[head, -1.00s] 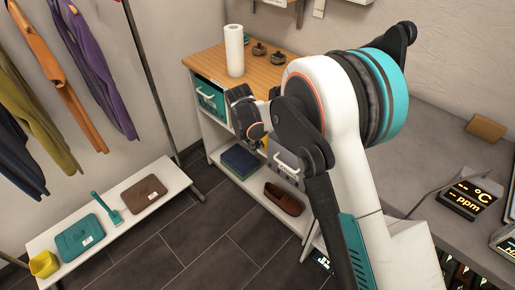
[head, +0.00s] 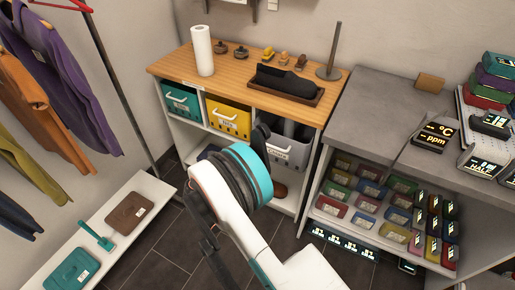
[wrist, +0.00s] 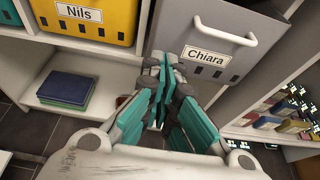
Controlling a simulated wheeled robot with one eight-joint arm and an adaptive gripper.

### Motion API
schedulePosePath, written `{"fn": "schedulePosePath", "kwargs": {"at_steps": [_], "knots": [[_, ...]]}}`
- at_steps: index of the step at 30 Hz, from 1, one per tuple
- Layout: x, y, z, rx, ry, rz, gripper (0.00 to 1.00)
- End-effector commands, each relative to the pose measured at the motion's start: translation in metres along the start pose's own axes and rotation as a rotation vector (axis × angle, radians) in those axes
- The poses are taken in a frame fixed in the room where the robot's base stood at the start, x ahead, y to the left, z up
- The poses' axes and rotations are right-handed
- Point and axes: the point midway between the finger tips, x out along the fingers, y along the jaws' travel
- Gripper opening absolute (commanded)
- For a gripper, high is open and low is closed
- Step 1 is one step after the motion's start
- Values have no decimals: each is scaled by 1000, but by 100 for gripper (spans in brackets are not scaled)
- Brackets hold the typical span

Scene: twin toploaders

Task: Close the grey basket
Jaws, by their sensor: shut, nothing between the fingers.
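The grey basket (head: 296,156), labelled Chiara, is in the right bay of the wooden-topped shelf unit. In the head view it seems to stick out beyond the front edge, with dark contents at its top. In the wrist view the grey basket (wrist: 194,30) fills the upper right, with its label and a pale handle. My gripper (wrist: 167,68) is shut and empty, its tips in front of the basket's lower left front. Whether they touch it is unclear. In the head view my arm hides part of the basket's front.
A yellow basket (head: 228,119) labelled Nils and a teal basket (head: 181,101) sit left of it. Dark blue folded items (wrist: 66,89) lie on the lower shelf. A grey counter (head: 378,105) stands at right, and a low white bench (head: 121,227) at left.

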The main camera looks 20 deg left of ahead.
Motion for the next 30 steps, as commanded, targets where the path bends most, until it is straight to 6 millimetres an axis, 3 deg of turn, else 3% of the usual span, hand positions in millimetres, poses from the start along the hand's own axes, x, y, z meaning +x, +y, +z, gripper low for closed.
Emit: {"fn": "schedulePosePath", "kwargs": {"at_steps": [5, 21, 30], "knots": [[4, 2, -2, -6, -27, 11, 0], [102, 2, -2, -4, -24, 8, 0], [132, 4, 12, -6, -23, 11, 0]]}}
